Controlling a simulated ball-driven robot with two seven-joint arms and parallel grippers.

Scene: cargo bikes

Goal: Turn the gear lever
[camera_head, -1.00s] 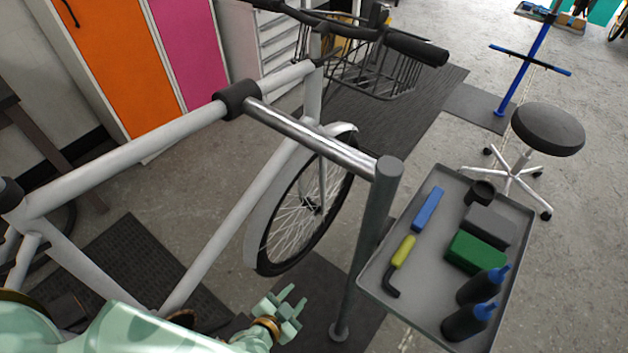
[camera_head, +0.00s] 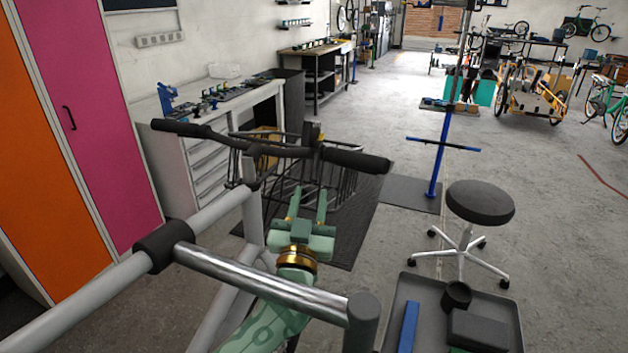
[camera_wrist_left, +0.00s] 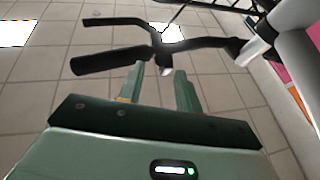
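The bicycle's black handlebar (camera_head: 262,148) crosses the middle of the head view, with a dark rubber grip (camera_head: 356,160) at its right end. A small dark fitting (camera_head: 315,133) stands up on the bar just inside that grip; I cannot tell whether it is the gear lever. My left gripper (camera_head: 308,200) is below and in front of the bar, fingers apart, pointing up toward it. In the left wrist view, the open, empty fingers (camera_wrist_left: 158,82) point at the bar beside the grip (camera_wrist_left: 110,61), where a small fitting (camera_wrist_left: 165,62) shows between them. My right gripper is out of view.
A wire basket (camera_head: 340,185) is behind the handlebar. The bike frame hangs on a steel clamp arm (camera_head: 262,283) close to my left arm. A grey tool tray (camera_head: 405,290) and a stool (camera_head: 480,202) are at right.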

